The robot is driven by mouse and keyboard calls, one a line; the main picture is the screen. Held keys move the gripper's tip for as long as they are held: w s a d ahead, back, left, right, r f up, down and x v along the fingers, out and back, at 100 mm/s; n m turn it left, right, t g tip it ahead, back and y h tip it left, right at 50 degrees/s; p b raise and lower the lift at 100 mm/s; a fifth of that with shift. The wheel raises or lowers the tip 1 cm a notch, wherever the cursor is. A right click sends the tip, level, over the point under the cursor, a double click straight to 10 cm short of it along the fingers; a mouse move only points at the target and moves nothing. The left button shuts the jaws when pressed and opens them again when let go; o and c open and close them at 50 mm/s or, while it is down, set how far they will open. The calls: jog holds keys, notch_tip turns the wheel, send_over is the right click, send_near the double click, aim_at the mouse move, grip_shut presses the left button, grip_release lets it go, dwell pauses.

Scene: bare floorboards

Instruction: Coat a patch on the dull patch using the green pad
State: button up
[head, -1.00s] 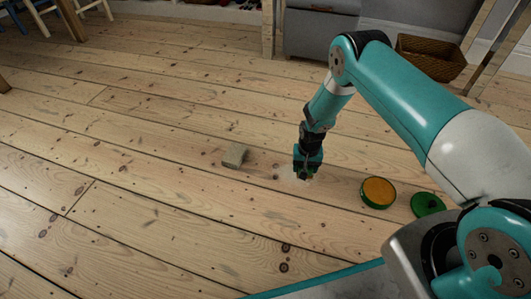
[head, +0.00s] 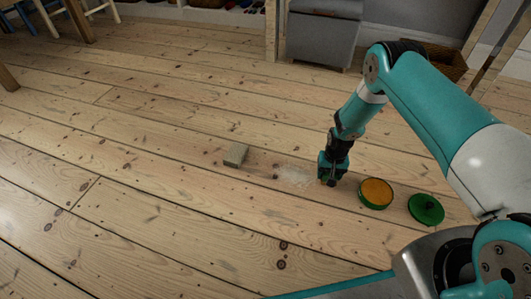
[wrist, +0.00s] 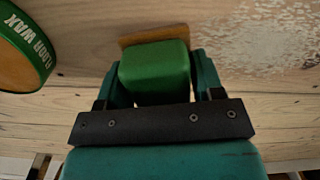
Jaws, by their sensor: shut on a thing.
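My gripper (head: 328,180) points down at the floor, between the dull patch and the open tin. It is shut on the green pad (wrist: 155,75), whose tan underside edge shows in the wrist view; I cannot tell whether the pad touches the boards. The dull patch (head: 295,176) is a pale, speckled area just left of my gripper in the head view, and it also shows at upper right in the wrist view (wrist: 265,40). The round green tin (head: 376,206) of orange wax is to the right; its side reads FLOOR WAX in the wrist view (wrist: 40,45).
A tan block (head: 236,154) lies left of the patch. A grey box (head: 322,35) and a basket (head: 440,58) stand at the back. The boards at left and front are clear.

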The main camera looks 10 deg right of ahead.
jog(key=shift+s+d+r, duration=0.15)
jog(key=shift+d+r, duration=0.1)
jog(key=shift+d, duration=0.05)
jog(key=shift+a+f+p, duration=0.1)
jog(key=shift+a+p, duration=0.1)
jog(key=shift+p, duration=0.4)
jog(key=shift+d+r+p, duration=0.2)
jog(key=shift+r+p, duration=0.75)
jog(key=shift+r, duration=0.3)
jog(key=shift+r+p, duration=1.5)
jog(key=shift+r, duration=0.4)
